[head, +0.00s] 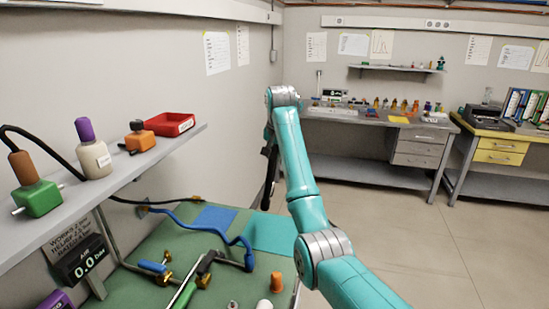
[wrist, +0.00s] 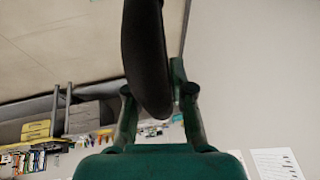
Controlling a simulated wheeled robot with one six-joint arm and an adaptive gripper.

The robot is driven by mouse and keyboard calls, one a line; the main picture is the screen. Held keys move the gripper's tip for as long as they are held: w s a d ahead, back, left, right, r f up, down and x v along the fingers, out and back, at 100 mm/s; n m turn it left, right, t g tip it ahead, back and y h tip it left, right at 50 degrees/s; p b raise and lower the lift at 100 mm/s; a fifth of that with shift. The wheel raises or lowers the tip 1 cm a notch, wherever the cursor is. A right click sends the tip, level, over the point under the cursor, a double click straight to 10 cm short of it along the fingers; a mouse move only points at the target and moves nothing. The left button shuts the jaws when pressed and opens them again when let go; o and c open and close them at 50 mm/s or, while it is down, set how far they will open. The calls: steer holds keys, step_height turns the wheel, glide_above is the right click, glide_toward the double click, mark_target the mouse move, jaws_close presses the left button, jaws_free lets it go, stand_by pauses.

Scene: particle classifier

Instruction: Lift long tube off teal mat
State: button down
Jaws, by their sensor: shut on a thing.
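The long tube (head: 268,178) is dark, nearly black, and hangs close to upright below the end of my arm in the head view. Its lower end shows just above the far edge of the teal mat (head: 275,236) and looks apart from it. The teal mat lies bare on the green bench. My gripper (wrist: 158,92) is shut on the tube, which shows large and dark between the green fingers in the wrist view (wrist: 146,50). The exact contact is partly hidden by the tube. In the head view, the gripper is small and partly hidden behind my arm.
A blue mat (head: 214,217) lies left of the teal one, with a blue hose (head: 205,229) across the bench. Fittings and an orange cap (head: 276,282) stand near the front. A shelf (head: 110,190) juts out at left. Open floor (head: 420,230) lies to the right.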

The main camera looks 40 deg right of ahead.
steer(key=shift+r, duration=0.4)
